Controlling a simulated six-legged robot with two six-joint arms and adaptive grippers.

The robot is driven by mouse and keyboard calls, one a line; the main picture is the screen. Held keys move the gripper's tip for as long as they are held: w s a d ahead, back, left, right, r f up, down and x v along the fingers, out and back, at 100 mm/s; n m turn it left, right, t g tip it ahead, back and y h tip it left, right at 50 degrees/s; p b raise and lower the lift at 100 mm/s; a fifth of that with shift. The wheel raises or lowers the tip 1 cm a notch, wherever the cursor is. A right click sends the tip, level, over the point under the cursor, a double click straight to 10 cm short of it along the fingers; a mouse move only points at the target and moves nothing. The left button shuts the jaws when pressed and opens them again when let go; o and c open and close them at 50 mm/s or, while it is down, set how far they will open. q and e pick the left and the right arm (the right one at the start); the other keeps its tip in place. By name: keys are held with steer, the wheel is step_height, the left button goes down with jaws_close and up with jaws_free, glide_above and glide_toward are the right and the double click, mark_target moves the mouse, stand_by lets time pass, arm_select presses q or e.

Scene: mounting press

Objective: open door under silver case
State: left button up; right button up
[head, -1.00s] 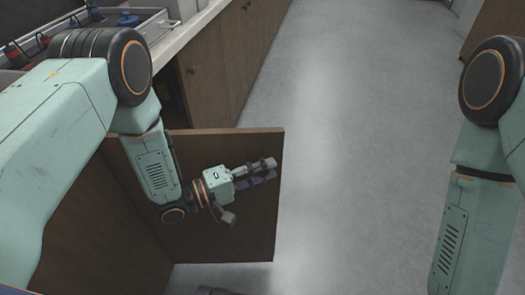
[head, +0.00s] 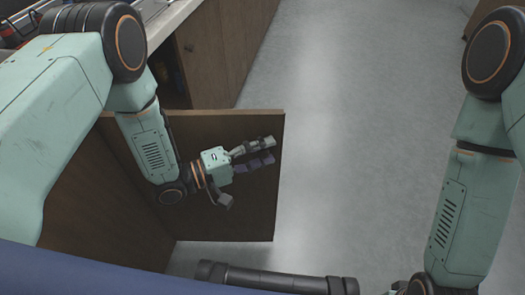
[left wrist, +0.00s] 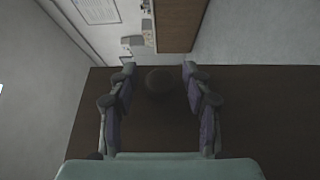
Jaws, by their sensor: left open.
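A brown cabinet door (head: 225,225) stands swung well out from the cabinet front, in the middle of the head view. My left gripper (head: 269,151) is in front of this door's face, near its free edge, with its fingers apart and nothing seen between them. In the left wrist view the gripper (left wrist: 158,92) is open over a dark brown panel (left wrist: 255,105). A dark round shape shows between the fingers; I cannot tell if it is a knob. Touch with the door is not clear. Of the silver case, only a grey metallic part (head: 150,7) at the top edge may show. My right gripper is out of view.
A pale counter (head: 172,27) runs along the upper left, above more brown cabinet fronts (head: 225,50). The grey floor (head: 350,120) right of the door is clear. The left wrist view also shows a pale wall and another brown cabinet (left wrist: 180,22).

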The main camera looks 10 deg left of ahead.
arm_select(q)
steer(key=v, duration=1.2)
stand_by(0.5)
steer(key=s+a+f+m+g+y, duration=0.1)
steer(key=s+a+f+m+y, duration=0.1)
steer(key=f+y, duration=0.35)
steer(key=s+a+f+m+g+y, duration=0.1)
steer(key=s+f+y, duration=0.1)
steer(key=f+y, duration=0.35)
steer(key=s+a+f+m+g+y, duration=0.1)
steer(key=s+a+g+y, duration=0.1)
steer(key=s, duration=0.7)
steer(key=s+a+f+m+g+y, duration=0.1)
steer(key=s+g, duration=0.4)
steer(key=s, duration=0.5)
steer(key=shift+a+f+m+y, duration=0.2)
steer(key=shift+a+m+y, duration=0.15)
steer(key=shift+y, duration=0.45)
